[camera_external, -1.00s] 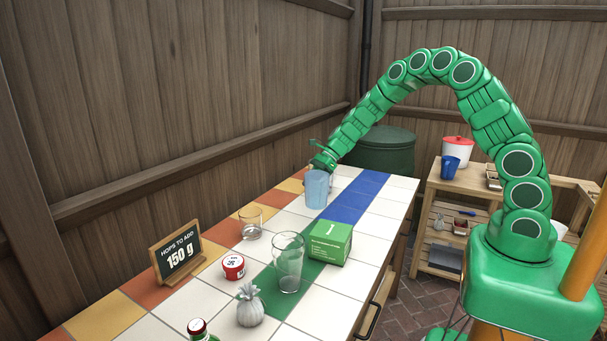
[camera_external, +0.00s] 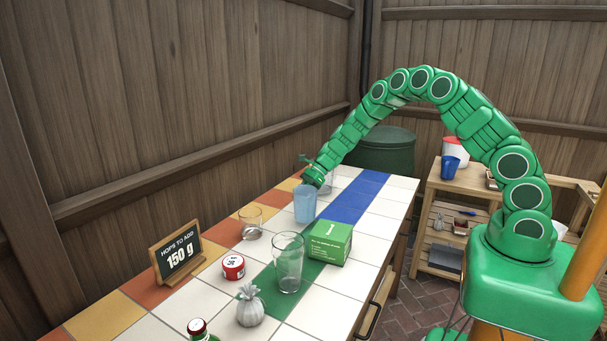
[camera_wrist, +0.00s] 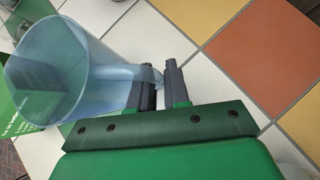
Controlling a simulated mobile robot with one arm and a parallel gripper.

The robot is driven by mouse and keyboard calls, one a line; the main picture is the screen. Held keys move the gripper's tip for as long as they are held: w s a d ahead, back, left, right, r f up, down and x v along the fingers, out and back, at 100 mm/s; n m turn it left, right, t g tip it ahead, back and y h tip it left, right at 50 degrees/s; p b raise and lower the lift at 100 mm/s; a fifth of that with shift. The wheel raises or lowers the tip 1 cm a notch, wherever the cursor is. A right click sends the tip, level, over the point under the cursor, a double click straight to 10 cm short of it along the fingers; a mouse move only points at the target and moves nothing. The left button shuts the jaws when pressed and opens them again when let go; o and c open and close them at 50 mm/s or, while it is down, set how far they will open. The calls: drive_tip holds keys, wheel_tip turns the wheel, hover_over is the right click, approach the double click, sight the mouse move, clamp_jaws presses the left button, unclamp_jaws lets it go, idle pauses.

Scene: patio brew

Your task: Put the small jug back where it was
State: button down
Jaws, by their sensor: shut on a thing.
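The small jug (camera_external: 305,206) is translucent blue and upright, over the far part of the tiled counter. My gripper (camera_external: 316,180) is at its far side, shut on it. In the wrist view the jug (camera_wrist: 62,75) fills the left side, with its rim toward me. My gripper's two dark fingers (camera_wrist: 163,88) close at the jug's right edge, where its handle seems to be. I cannot tell whether the jug's base touches the tiles.
A clear tall glass (camera_external: 289,266), a short glass (camera_external: 251,224) and a green box (camera_external: 330,243) stand nearby. Blue tiles (camera_external: 347,207) right of the jug are clear.

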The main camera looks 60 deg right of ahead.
drive_tip(key=shift+f, duration=1)
drive_tip(key=c, duration=1.1)
unclamp_jaws()
drive_tip(key=v, duration=1.2)
drive_tip(key=s+a+r+n+g+h, duration=0.1)
drive_tip(key=s+a+r+n+g, duration=0.1)
drive_tip(key=s+a+r+n, duration=0.7)
drive_tip(key=s+a+r+n+g+h, duration=0.1)
drive_tip(key=s+a+r+n+g, duration=0.35)
drive_tip(key=s, duration=0.75)
drive_tip(key=s+d+r+n+h, duration=0.1)
drive_tip(key=s+n, duration=0.5)
drive_tip(key=s, duration=0.8)
drive_tip(key=s+d+r+n+h, duration=0.1)
drive_tip(key=s+r+n+h, duration=0.3)
drive_tip(key=s, duration=1.1)
drive_tip(key=shift+d+r+n+h, duration=0.3)
drive_tip(key=shift+d+n+h, duration=0.1)
drive_tip(key=shift+n, duration=0.45)
